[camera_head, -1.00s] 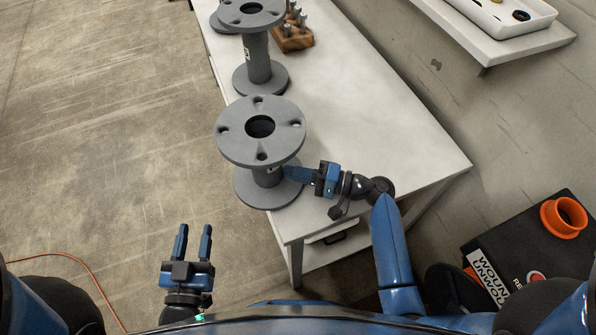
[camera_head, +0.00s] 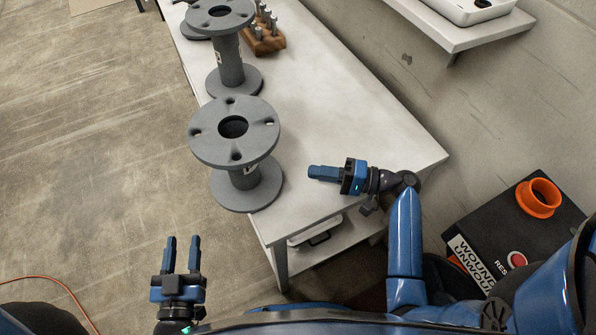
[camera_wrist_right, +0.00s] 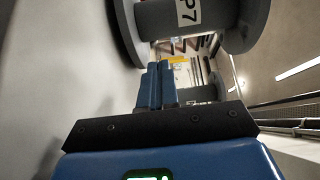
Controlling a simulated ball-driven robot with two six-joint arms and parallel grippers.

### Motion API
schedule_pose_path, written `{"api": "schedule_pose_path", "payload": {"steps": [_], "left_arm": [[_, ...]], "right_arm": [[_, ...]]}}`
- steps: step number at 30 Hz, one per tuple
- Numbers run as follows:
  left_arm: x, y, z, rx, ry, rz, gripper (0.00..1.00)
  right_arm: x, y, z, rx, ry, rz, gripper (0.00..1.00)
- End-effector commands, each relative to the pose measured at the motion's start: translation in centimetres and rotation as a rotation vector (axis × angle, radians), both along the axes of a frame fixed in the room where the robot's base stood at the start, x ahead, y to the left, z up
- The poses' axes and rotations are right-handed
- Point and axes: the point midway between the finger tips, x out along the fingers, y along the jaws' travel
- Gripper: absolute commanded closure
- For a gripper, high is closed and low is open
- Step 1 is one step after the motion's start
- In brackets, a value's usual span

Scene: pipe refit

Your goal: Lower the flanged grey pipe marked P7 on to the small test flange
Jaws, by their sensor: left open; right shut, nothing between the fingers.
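The flanged grey pipe marked P7 (camera_head: 235,150) stands upright at the bench's left edge in the head view. My left gripper (camera_head: 183,240) is open and empty over the floor, left of the bench.
The white bench (camera_head: 345,120) is clear right of the pipe. A second flanged pipe (camera_head: 230,62) stands farther back, near a wooden block with metal pegs (camera_head: 264,40). A wall shelf (camera_head: 440,32) is at upper right. A black box with an orange ring (camera_head: 539,197) is at lower right.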

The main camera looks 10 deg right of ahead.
Motion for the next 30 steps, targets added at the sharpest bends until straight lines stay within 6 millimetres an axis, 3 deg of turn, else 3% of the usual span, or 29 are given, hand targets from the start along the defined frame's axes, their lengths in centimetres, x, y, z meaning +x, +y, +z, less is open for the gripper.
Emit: {"api": "schedule_pose_path", "payload": {"steps": [4, 11, 16, 23, 30], "left_arm": [[0.0, 0.0, 0.3, 0.0, 0.0, 0.0, 0.57], [0.0, 0.1, 2.9, 0.0, 0.0, 0.0, 0.57], [0.0, 0.1, 2.9, 0.0, 0.0, 0.0, 0.57], [0.0, 0.1, 3.3, 0.0, 0.0, 0.0, 0.57], [-0.1, 0.1, 4.1, 0.0, 0.0, 0.0, 0.57]], "right_arm": [[-0.3, -1.0, 0.5, 0.0, 0.0, -0.012, 1.0], [-1.0, -1.5, 3.9, -0.001, 0.0, -0.127, 1.0], [-0.9, -1.2, 4.2, 0.0, 0.0, -0.15, 1.0], [0.0, 1.1, 4.2, -0.001, 0.0, -0.144, 1.0], [1.6, 5.2, 4.2, -0.001, 0.0, -0.143, 1.0]]}}
